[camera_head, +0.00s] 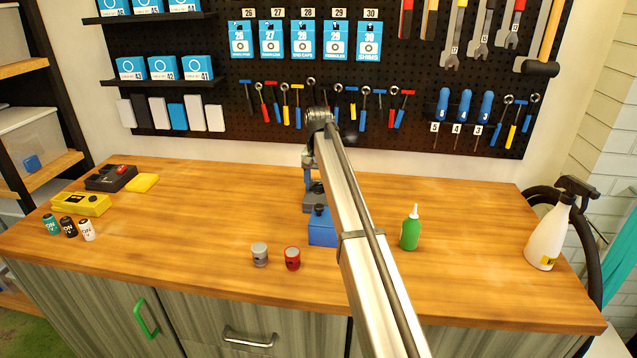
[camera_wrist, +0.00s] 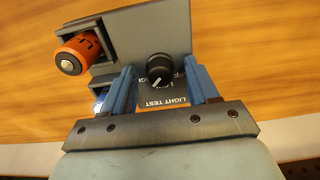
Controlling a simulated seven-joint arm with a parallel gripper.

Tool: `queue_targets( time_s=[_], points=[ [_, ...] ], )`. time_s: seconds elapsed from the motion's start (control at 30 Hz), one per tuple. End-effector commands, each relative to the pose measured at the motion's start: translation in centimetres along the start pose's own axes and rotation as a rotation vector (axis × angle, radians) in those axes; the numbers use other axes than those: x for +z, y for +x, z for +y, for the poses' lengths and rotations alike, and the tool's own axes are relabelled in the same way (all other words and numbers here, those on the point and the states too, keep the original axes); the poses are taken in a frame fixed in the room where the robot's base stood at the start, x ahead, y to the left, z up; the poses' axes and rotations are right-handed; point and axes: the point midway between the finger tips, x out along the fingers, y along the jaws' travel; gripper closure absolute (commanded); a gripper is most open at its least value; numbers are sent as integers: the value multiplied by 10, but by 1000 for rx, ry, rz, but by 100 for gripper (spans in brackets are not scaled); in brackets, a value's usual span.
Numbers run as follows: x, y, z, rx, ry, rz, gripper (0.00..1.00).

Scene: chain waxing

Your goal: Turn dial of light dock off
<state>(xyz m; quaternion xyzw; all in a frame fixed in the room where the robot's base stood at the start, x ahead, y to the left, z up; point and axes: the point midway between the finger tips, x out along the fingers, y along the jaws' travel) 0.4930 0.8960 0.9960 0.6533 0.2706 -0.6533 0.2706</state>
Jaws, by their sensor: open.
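The light dock (camera_wrist: 181,28) is a dark grey block with "LIGHT TEST" lettering, seen close up in the wrist view. Its round black dial (camera_wrist: 160,69) has a white pointer line that slants toward the lower left of the picture. An orange cylinder (camera_wrist: 76,54) sits in a bay on the dock's left side, and a blue-white piece shows below it, partly hidden. My gripper (camera_wrist: 158,66) is open, with one blue finger on either side of the dial and a gap to each. In the head view my arm hides part of the gripper and dock.
A blue box (camera_head: 321,232) stands near my arm. A grey cup (camera_head: 260,255) and a red cup (camera_head: 292,258) stand left of it. A green bottle (camera_head: 410,230) and a white spray bottle (camera_head: 549,235) stand to the right.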

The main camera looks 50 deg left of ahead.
Motion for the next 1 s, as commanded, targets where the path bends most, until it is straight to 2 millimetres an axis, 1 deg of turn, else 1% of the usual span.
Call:
queue_targets(
  time_s=[0.1, 0.13, 0.7, 1.0],
  points=[
    [0, 0, 0, 0, 0, 0, 41],
    [0, 0, 0, 0, 0, 0, 43],
    [0, 0, 0, 0, 0, 0, 97],
    [0, 0, 0, 0, -40, 0, 97]
  ],
)
